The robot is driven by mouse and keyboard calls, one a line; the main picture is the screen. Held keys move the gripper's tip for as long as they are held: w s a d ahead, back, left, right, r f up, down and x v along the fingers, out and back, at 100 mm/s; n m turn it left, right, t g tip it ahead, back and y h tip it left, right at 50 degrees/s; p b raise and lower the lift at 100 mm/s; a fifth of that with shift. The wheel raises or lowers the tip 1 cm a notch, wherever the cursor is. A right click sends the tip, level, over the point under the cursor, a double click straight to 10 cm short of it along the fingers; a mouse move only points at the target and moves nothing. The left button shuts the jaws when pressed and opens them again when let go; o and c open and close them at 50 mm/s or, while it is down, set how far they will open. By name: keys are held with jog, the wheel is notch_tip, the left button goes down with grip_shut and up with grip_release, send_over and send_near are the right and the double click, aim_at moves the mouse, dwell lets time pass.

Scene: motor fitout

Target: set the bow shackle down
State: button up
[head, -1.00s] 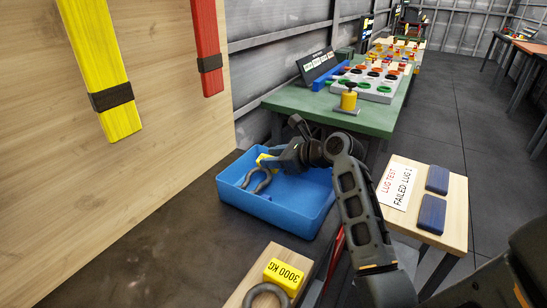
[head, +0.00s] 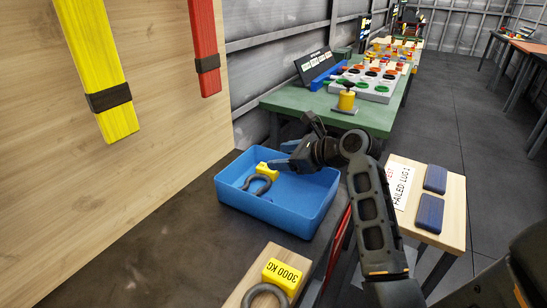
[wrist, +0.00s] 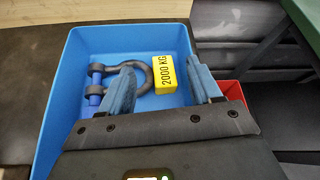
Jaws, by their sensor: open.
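The bow shackle (head: 257,184) is dark grey and lies in the left part of the blue bin (head: 262,208). In the wrist view the shackle (wrist: 137,68) lies on the bin floor, its blue pin (wrist: 95,88) at the left and its bow against or close to a yellow block marked 2000 KG (wrist: 166,75). My gripper (head: 275,166) is over the bin. In the wrist view its two fingers (wrist: 162,80) are wide apart with nothing between them held; the left finger overlaps part of the shackle in the picture.
A wooden block with a yellow 3000 KG tag (head: 282,273) and another shackle (head: 264,295) stands in front of the bin. A wooden panel with yellow and red slings is at the left. A green table (head: 375,118) stands behind, and a small wooden table (head: 445,236) at the right.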

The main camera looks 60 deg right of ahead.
jog(key=v, duration=0.8)
jog(key=shift+f, duration=0.15)
